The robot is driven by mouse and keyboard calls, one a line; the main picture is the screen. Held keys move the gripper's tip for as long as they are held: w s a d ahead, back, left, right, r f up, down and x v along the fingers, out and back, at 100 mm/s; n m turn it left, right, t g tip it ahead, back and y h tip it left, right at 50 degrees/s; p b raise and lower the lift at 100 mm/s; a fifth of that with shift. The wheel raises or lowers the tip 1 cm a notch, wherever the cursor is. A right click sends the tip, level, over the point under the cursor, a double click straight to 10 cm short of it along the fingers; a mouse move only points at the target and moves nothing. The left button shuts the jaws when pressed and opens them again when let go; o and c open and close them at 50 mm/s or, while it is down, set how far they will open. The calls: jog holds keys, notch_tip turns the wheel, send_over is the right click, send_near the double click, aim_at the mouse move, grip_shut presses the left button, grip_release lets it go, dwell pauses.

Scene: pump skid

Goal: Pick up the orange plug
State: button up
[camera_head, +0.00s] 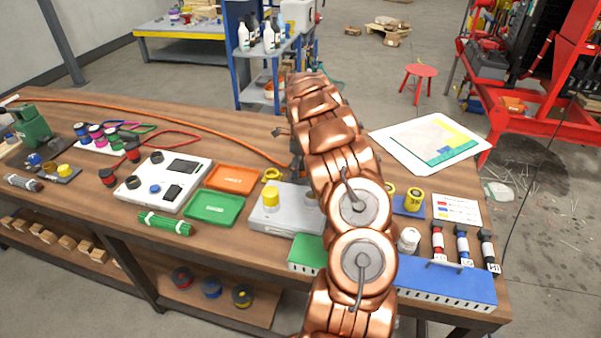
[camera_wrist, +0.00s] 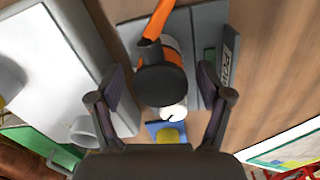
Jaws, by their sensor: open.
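The orange plug (camera_wrist: 162,84) shows in the wrist view as a dark round body with an orange part behind it, joined at the top to an orange cable (camera_wrist: 156,20). My gripper (camera_wrist: 160,76) is open, with one finger on each side of the plug and a visible gap on both sides. I cannot tell how far the plug lies from the fingertips in depth. In the head view the orange cable (camera_head: 180,113) runs along the back of the bench and ends behind my copper arm. The plug is hidden there.
A grey box with a yellow knob (camera_head: 270,197) stands left of my arm, near orange (camera_head: 232,179) and green (camera_head: 214,208) trays. A blue perforated box (camera_head: 445,284) and labelled bottles stand at right. A sheet (camera_head: 430,142) lies at the back right.

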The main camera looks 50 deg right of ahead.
aim_at(301, 164)
jog(key=c, duration=1.4)
notch_tip(301, 164, up, 9)
jog(key=b, duration=0.3)
jog(key=shift+w+r, duration=0.1)
jog(key=shift+r, duration=0.45)
jog(key=shift+a, duration=0.1)
